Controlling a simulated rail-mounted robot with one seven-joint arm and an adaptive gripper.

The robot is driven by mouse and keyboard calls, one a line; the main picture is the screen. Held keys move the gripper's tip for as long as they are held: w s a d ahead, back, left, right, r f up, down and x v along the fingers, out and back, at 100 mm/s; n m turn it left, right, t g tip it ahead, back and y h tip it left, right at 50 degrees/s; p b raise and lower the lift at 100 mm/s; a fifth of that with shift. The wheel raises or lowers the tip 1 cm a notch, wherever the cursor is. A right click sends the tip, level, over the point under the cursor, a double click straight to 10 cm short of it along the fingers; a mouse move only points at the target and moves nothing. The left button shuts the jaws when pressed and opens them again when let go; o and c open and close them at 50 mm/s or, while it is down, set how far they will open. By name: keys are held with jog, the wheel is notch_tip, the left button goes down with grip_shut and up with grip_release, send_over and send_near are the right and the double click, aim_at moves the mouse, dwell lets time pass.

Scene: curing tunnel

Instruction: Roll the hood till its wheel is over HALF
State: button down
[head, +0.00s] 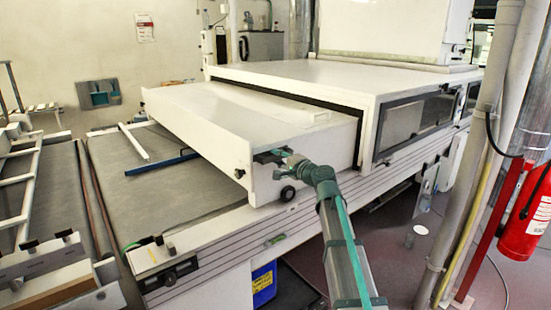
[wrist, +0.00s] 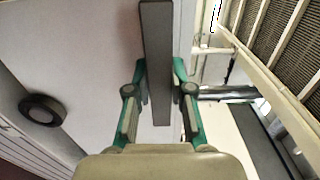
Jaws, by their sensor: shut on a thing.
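The white hood (head: 215,112) stands partly out of the larger white tunnel housing, over the grey bed. Its dark wheel (head: 288,194) is low on the hood's near side face, at the rail; it also shows at the left in the wrist view (wrist: 42,110). My gripper (head: 273,157) is at the hood's near side, above and a little left of the wheel. In the wrist view, my gripper (wrist: 159,108) is shut on a dark grey bar handle (wrist: 157,45) between its fingers. I cannot read any HALF mark on the rail (head: 225,240).
The tunnel housing (head: 330,78) stands to the right of the hood. The grey bed (head: 180,190) is bare left of the hood, except for a blue bar (head: 160,164) and a white strip (head: 133,141). A pipe post (head: 475,150) and a red extinguisher (head: 524,215) stand at the right.

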jog(key=c, duration=1)
grip_release()
jog(key=v, duration=1.2)
